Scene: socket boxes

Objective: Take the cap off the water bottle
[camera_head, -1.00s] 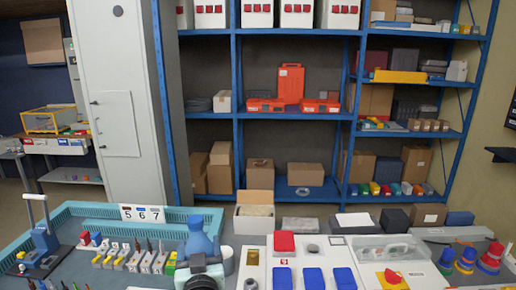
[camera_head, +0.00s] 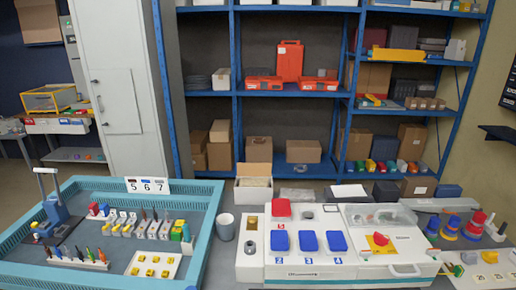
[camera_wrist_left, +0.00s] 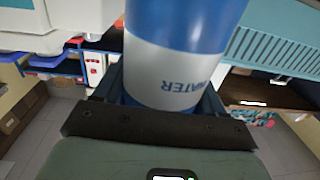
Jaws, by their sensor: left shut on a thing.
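The water bottle (camera_wrist_left: 180,65) fills the upper middle of the left wrist view. It is blue with a white band that reads WATER. My left gripper (camera_wrist_left: 160,92) is shut on it, with a dark finger on each side of the white band. The cap is not visible; the bottle's blue part runs out of the top of the picture. Neither the bottle nor my left gripper can be clearly seen in the head view. My right gripper is in neither view.
In the head view, a teal-rimmed tray (camera_head: 207,234) holds small parts on the left. A grey mug (camera_head: 226,226) stands beside a white panel with blue covers (camera_head: 308,241). Coloured cones (camera_head: 474,226) stand at right. Blue shelving (camera_head: 234,120) is behind.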

